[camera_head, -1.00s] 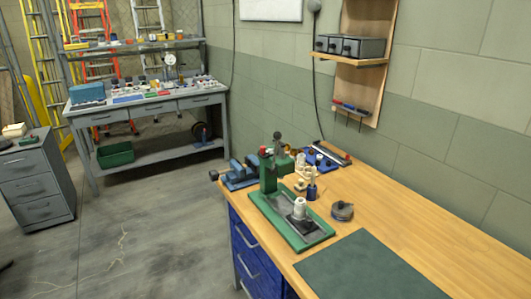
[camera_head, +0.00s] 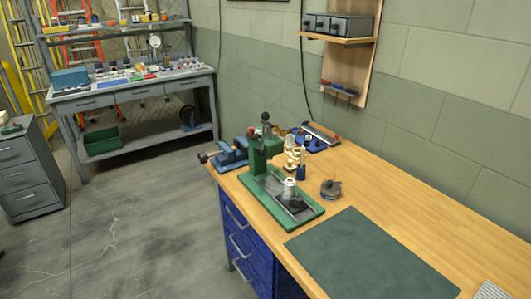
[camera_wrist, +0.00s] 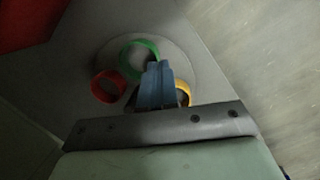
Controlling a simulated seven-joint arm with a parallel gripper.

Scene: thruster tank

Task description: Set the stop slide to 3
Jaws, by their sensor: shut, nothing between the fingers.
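A green press-like fixture (camera_head: 256,160) with a column and a lever stands on the wooden bench in the head view. A dark plate (camera_head: 297,207) and a pale cylinder (camera_head: 290,188) sit on its green base. I cannot make out which part is the stop slide, and no scale or number is readable. My gripper (camera_wrist: 157,70) shows only in the wrist view, as blue fingers shut together and holding nothing. They point at a grey surface with a green ring (camera_wrist: 128,72), a red ring (camera_wrist: 98,88) and a partly hidden yellow ring (camera_wrist: 188,94). The fixture is not recognisable there.
A blue vise (camera_head: 232,150) stands left of the fixture. A dark round item (camera_head: 330,190) and a small blue bottle (camera_head: 300,172) stand right of it. A green mat (camera_head: 370,255) lies in front. The bench's right side is mostly clear, with the wall behind.

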